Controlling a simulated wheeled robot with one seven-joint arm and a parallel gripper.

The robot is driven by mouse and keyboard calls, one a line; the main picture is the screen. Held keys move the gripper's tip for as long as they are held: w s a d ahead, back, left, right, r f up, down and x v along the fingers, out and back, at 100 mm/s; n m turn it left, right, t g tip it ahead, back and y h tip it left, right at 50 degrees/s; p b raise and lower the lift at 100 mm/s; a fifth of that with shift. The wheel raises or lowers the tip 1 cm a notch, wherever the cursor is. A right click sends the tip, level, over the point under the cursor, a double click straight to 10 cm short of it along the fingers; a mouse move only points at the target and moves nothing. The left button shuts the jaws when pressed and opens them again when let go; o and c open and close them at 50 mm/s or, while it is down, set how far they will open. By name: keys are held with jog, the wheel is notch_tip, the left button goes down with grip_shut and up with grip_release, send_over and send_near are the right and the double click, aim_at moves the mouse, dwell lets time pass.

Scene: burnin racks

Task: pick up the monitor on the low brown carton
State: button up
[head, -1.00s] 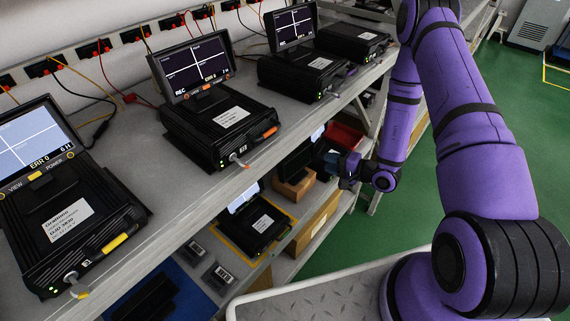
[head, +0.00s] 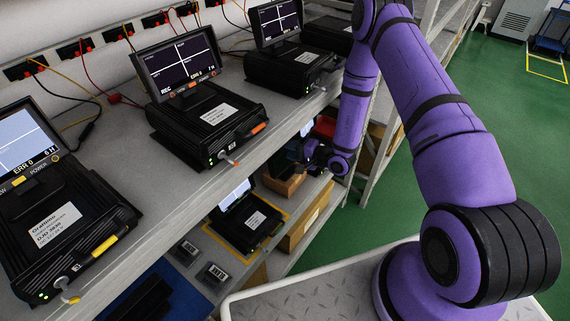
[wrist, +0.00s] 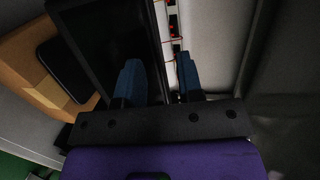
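The low brown carton (head: 284,184) stands on the lower shelf in the head view, and its brown side (wrist: 45,85) shows at the left of the wrist view. A black monitor (head: 283,163) sits on it, small and dark, partly behind my gripper. In the wrist view the monitor's dark panel (wrist: 100,45) is large and tilted. My gripper (head: 304,157) is beside the monitor. Its two blue fingers (wrist: 160,80) are spread, one over the dark face, one past the panel's right edge. Contact cannot be made out.
Other black monitors stand on the upper shelf, such as the REC unit (head: 210,115). Another unit (head: 245,222) lies in a yellow outline on the lower shelf. A shelf post (head: 365,155) and a red bin (head: 325,127) are close to my arm.

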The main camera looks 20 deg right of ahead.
grip_shut()
dwell(1.4)
